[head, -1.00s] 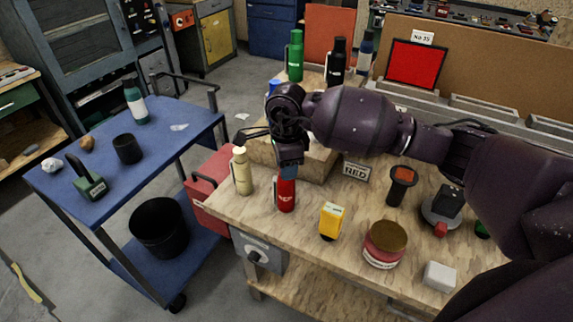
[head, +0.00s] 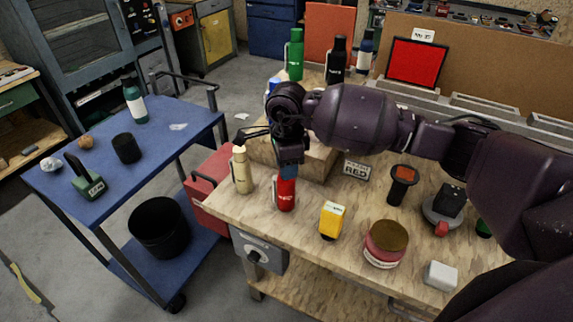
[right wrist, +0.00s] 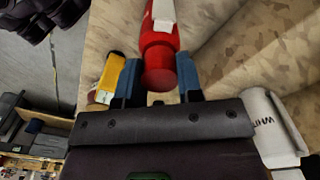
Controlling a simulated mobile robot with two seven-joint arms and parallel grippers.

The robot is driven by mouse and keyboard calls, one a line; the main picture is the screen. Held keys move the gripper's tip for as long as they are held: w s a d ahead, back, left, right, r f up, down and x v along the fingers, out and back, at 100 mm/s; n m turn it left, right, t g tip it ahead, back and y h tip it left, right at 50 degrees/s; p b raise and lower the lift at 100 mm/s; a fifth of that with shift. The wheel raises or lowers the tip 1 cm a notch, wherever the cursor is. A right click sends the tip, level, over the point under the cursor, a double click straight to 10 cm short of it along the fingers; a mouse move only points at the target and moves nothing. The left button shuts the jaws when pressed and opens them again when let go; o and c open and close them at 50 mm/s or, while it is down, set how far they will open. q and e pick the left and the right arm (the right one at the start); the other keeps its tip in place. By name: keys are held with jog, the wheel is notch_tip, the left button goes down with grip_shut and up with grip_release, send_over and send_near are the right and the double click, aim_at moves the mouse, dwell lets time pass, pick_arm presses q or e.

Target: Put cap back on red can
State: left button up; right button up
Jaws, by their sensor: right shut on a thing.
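The red can (head: 286,195) stands upright near the left front of the wooden workbench. My right gripper (head: 289,170) points down directly over its top. In the right wrist view the can (right wrist: 160,15) with its white label lies in line with my right gripper (right wrist: 158,85). The blue-padded fingers are shut on a red cap (right wrist: 159,65) at the can's upper end. The cap lines up with the can, but I cannot tell whether it is seated or only touching. The fingers hide the cap in the head view. My left gripper is not in view.
A cream bottle (head: 241,172) stands close left of the can, and a yellow block-shaped item (head: 332,220) to its right. A round tin (head: 386,243), a RED sign (head: 356,170) and a wooden block (head: 318,165) are also near. A blue cart (head: 60,190) stands left.

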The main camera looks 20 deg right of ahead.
dwell(0.3)
jog(key=o, duration=0.8)
jog(key=shift+c, duration=0.2)
jog(key=o, duration=0.8)
jog(key=shift+c, duration=0.2)
jog(key=shift+r, duration=0.15)
